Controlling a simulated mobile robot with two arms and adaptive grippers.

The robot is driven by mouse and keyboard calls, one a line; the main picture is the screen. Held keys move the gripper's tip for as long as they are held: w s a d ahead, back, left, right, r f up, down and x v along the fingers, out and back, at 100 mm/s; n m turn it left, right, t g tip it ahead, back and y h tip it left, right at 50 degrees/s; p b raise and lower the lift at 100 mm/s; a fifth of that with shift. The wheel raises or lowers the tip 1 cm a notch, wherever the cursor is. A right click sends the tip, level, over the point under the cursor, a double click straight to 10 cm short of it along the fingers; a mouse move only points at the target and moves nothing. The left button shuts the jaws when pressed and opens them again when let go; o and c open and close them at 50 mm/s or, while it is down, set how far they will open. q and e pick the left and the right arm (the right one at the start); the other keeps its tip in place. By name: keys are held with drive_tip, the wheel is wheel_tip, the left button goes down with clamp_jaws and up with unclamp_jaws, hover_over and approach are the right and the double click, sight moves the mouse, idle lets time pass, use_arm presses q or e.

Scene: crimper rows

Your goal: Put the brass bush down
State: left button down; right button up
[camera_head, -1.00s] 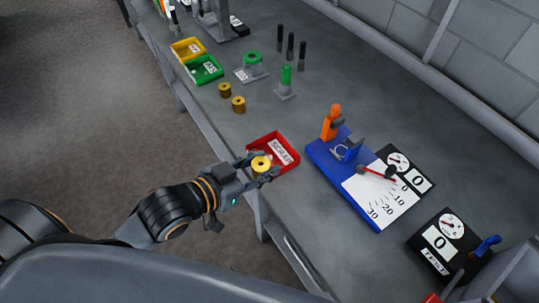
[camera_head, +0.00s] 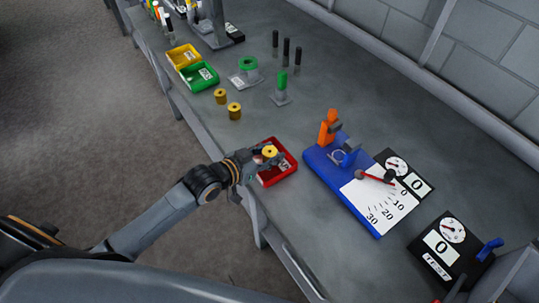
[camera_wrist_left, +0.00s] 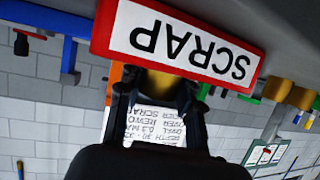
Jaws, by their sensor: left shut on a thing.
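My left gripper (camera_head: 268,156) is shut on a brass bush (camera_head: 270,151). It holds the bush over the red scrap tray (camera_head: 278,178) near the front edge of the bench. In the left wrist view the bush (camera_wrist_left: 168,83) shows partly between the fingers, with the tray's red-rimmed SCRAP label (camera_wrist_left: 180,48) close by. I cannot tell whether the bush touches the tray. My right gripper is not in view.
Two brass bushes, one (camera_head: 221,96) beside another (camera_head: 234,111), stand left of the tray. Beyond them are green (camera_head: 213,82) and yellow (camera_head: 184,56) bins. A blue fixture (camera_head: 322,163) with a dial scale stands right of the tray.

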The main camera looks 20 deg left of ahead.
use_arm(q)
drive_tip(key=shift+f, duration=0.75)
drive_tip(key=c, duration=0.9)
unclamp_jaws()
drive_tip(key=shift+f, duration=0.15)
drive_tip(key=b+v, duration=0.1)
drive_tip(key=v, duration=1.1)
